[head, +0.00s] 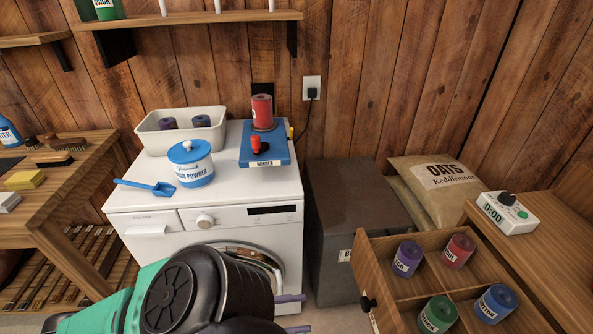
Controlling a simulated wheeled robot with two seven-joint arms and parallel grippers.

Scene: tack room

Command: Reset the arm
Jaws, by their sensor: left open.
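My left arm, green and black, comes in at the bottom left and covers the lower part of the washing machine's front. My left gripper (294,314) shows at its end as two thin purple-grey fingers, apart, with nothing seen between them. The gripper's body is mostly hidden behind the black arm link. The fingers are in front of the machine's lower right, left of the open drawer (385,296). My right gripper is not in view.
The white washing machine (130,196) carries a white tub (158,140), a washing powder jar (191,165), a blue scoop (146,187) and a blue winder (265,158) with a red roll (262,111). The open drawer holds several coloured rolls. A timer (507,214) stands right.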

